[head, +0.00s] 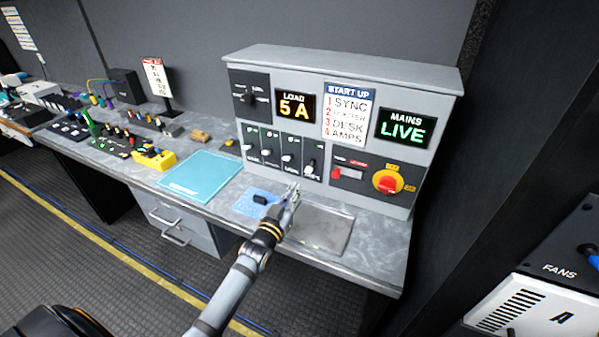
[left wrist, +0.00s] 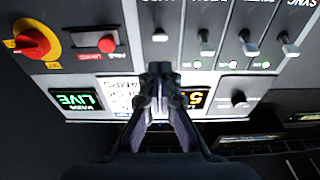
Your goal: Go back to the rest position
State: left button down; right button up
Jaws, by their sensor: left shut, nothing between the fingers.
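My left gripper (head: 292,196) is shut and empty in front of the grey power panel (head: 343,100), above the counter. In the left wrist view its fingers (left wrist: 160,75) are together, with the panel upside down behind them. I cannot tell its exact gap to the panel. My right gripper is not in view.
The panel has several breaker switches (head: 288,158) with green lights, a red rotary knob (head: 388,181), a LIVE display (head: 405,128) and a 5 A display (head: 295,105). A blue mat (head: 245,204), grey plate (head: 325,232) and teal mat (head: 200,176) lie on the counter.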

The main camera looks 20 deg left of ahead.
pick_arm(q)
jog(key=shift+s+f, duration=0.25)
jog(key=shift+s, duration=0.4)
